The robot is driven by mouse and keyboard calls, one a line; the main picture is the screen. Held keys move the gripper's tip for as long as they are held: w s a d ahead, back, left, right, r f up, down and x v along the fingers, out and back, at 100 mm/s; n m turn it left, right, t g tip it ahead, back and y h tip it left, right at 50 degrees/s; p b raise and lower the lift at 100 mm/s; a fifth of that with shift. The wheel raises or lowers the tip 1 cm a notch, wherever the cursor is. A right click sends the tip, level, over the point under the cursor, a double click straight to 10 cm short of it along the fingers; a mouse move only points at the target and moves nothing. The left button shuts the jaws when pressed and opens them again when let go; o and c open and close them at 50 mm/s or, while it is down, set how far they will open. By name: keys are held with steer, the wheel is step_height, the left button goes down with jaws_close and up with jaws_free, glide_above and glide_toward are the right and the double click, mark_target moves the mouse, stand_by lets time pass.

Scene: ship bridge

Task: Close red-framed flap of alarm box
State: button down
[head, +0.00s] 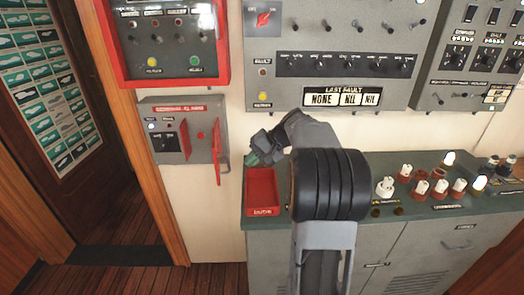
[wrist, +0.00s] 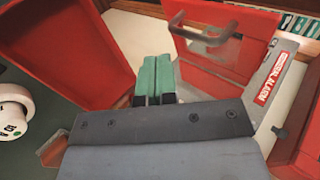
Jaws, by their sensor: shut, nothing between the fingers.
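The alarm box (head: 165,112) is a grey wall unit with a red label strip, left of my gripper in the head view. A red-framed flap (head: 217,152) stands out from its right side, open and seen nearly edge-on. In the wrist view the flap (wrist: 238,66) shows its red frame, a clear pane and a grey handle (wrist: 204,32). The label strip (wrist: 274,78) is at the right. My gripper (head: 252,160) has green fingertips pressed together and empty. In the wrist view my gripper (wrist: 154,68) points just left of the flap; I cannot tell whether they touch.
A red open tray (head: 263,192) sits on the green console top below my gripper; its wall (wrist: 65,45) fills the wrist view's upper left. A red-framed panel (head: 218,72) is above the alarm box. White and red knobs (head: 385,187) stand on the console at right.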

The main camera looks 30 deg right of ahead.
mark_target(222, 155)
steer(key=shift+w+a+f+p, duration=0.15)
steer(key=shift+w+a, duration=0.25)
steer(key=shift+a, duration=0.2)
steer(key=shift+w+a+p, duration=0.1)
steer(key=shift+w+a, duration=0.3)
steer(key=shift+a, duration=0.25)
steer(key=shift+w+a+f+p, duration=0.15)
steer(key=shift+w+a, duration=0.25)
steer(key=shift+a, duration=0.2)
steer(key=shift+r, duration=0.1)
